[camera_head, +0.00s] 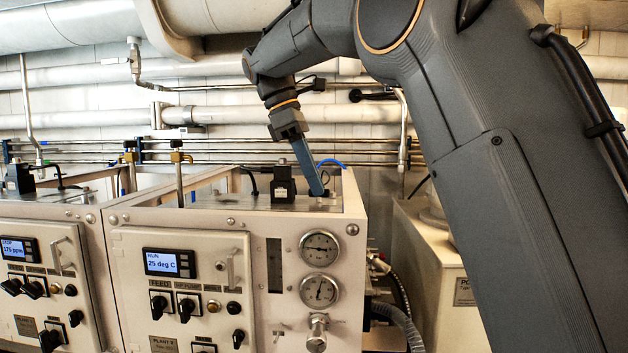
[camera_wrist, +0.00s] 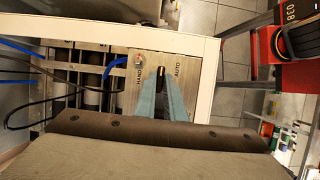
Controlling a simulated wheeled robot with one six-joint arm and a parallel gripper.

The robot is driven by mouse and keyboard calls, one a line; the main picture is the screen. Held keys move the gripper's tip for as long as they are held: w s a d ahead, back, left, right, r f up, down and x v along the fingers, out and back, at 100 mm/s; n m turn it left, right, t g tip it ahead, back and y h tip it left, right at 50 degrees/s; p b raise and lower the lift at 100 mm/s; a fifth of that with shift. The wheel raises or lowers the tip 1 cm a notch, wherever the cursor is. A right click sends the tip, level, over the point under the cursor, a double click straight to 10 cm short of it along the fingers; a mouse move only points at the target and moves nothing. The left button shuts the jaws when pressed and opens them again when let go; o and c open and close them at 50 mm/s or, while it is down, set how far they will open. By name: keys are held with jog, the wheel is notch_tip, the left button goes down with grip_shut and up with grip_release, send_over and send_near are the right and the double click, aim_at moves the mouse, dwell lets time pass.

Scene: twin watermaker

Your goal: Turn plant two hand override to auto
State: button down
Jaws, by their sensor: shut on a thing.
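The hand override is a small black knob on a metal plate marked HAND and AUTO in the wrist view (camera_wrist: 160,71). My gripper (camera_wrist: 160,82) is shut on it from above, and its blue-grey fingers hide most of it. HAND is to the left of the fingers and AUTO to the right. The visible tip of the knob lies between the labels; its exact setting I cannot tell. In the head view my gripper (camera_head: 321,191) reaches down to the top of the right-hand plant cabinet (camera_head: 130,217), near its right back corner. The knob is barely visible there.
A black box (camera_head: 283,184) stands on the cabinet top just left of my gripper. A blue hose (camera_head: 333,162) runs close behind. Pipes (camera_head: 230,117) cross the back wall. The cabinet's white frame (camera_wrist: 207,60) borders the plate. A second cabinet (camera_head: 60,228) stands left.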

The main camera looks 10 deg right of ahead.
dwell(0.3)
jog(key=c, duration=1.8)
grip_release()
jog(key=shift+c, duration=0.2)
jog(key=v, duration=0.7)
jog(key=shift+r, duration=0.3)
jog(key=shift+a, duration=0.15)
